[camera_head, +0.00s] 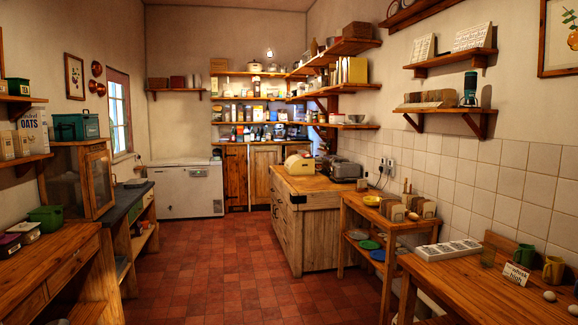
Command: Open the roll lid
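A cream rounded bin (299,164) stands on the wooden island (304,182) near the middle of the view. It looks like a bread bin and may be the thing with the roll lid. It is too small here to tell its lid's edge or handle, or whether the lid is open or shut. My gripper and arm are not in view.
Red tiled floor (215,262) is clear down the middle. A wooden counter (40,258) and glass-fronted cabinet (98,182) line the left. A white chest freezer (187,188) stands at the back. A low shelf unit (385,222) and table (470,285) line the right.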

